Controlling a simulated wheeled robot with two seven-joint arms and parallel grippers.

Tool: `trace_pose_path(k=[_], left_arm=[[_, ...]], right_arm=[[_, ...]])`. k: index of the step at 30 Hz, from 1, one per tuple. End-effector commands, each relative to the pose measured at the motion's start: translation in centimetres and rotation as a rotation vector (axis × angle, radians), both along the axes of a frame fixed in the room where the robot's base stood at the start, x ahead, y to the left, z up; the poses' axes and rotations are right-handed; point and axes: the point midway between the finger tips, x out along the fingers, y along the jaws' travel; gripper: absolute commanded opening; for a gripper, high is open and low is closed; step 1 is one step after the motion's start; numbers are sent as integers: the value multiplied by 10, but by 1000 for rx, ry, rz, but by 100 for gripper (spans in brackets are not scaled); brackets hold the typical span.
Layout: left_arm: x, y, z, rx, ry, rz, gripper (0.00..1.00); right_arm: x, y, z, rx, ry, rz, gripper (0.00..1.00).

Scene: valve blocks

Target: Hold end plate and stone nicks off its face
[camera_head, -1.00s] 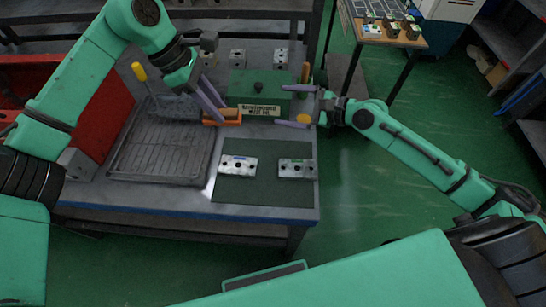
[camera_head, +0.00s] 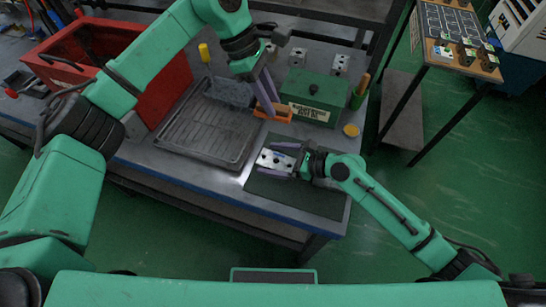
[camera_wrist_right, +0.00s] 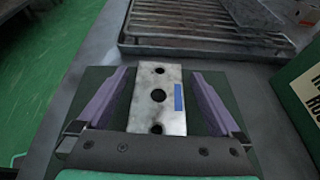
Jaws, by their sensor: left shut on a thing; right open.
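A steel end plate with a row of three holes and a blue mark (camera_wrist_right: 158,98) lies on the dark green mat (camera_wrist_right: 92,82). In the head view its left part (camera_head: 268,160) shows beside my right gripper (camera_head: 280,161). The right gripper is open, its purple fingers (camera_wrist_right: 159,76) on either side of the plate with gaps. My left gripper (camera_head: 266,98) points down into an orange holder (camera_head: 281,115). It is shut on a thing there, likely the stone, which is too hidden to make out. The second plate is hidden behind my right gripper.
A wire-rack tray (camera_head: 205,130) lies left of the mat. A green box (camera_head: 313,95) stands behind the orange holder, with a yellow round thing (camera_head: 351,130) at its right. A red bin (camera_head: 110,60) is at the left. The mat's front right is clear.

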Motion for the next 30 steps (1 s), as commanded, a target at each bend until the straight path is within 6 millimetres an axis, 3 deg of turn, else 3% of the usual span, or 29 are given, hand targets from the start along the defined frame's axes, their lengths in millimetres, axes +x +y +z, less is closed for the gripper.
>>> trace_pose_path(k=[8,16,25,28,30], left_arm=[[0,0,0,0,0,-1,0],[0,0,0,0,0,0,0],[0,0,-2,-1,0,0,0],[-3,6,-22,-1,7,3,0],[-7,13,-46,-1,8,3,0]], right_arm=[[1,3,-2,-1,0,0,100],[1,3,-2,-1,0,0,1],[1,3,-2,-1,-1,-1,0],[1,3,-2,-1,-1,-1,0],[1,3,-2,-1,-1,-1,0]])
